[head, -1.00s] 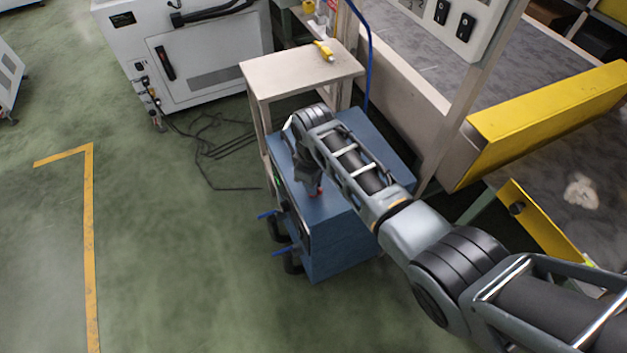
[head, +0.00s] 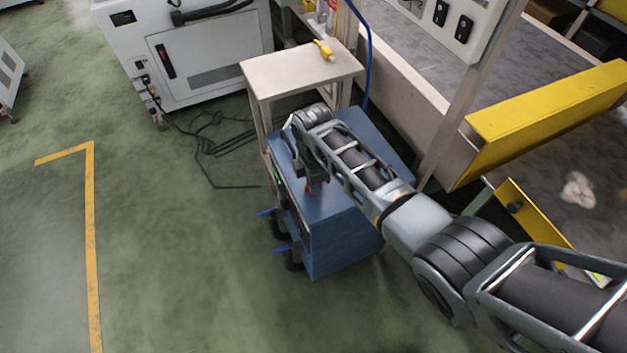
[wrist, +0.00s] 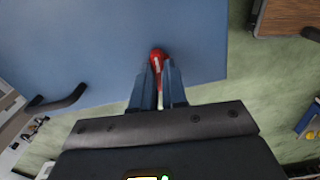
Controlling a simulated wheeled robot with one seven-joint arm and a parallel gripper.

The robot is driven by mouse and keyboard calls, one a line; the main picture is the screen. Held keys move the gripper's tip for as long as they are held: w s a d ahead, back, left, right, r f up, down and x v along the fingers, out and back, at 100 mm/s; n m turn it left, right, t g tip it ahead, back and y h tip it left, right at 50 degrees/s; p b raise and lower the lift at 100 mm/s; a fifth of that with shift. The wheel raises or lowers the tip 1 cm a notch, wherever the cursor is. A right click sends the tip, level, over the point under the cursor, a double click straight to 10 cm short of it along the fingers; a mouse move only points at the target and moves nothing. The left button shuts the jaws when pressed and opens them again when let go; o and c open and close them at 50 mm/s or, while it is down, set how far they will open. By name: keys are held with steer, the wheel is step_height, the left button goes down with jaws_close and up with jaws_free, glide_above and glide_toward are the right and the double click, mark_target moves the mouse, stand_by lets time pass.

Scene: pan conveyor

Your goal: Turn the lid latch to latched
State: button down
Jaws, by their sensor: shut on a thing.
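The lid latch is a small red knob (wrist: 157,57) with a light-coloured arm, on the blue lid of a blue cabinet (head: 345,240). In the wrist view my gripper (wrist: 159,80) is shut on the latch, with a finger on each side of it. In the head view my gripper (head: 312,182) reaches down onto the cabinet top, and only a bit of red shows beneath it. The fingers hide part of the latch, and I cannot read any latch marking.
A beige side table (head: 300,70) with a yellow item (head: 323,49) stands behind the cabinet. Blue-handled fittings (head: 284,250) stick out from its left face. A conveyor with a yellow guard (head: 545,115) is at right. Green floor at left is clear; black cables lie behind.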

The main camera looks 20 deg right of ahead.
steer(key=shift+n, duration=0.6)
steer(key=c, duration=1.2)
jaws_free()
steer(key=shift+o, duration=0.2)
steer(key=shift+r, duration=0.1)
step_height(320, 180, up, 8)
steer(key=shift+f, duration=0.2)
steer(key=shift+s, duration=0.1)
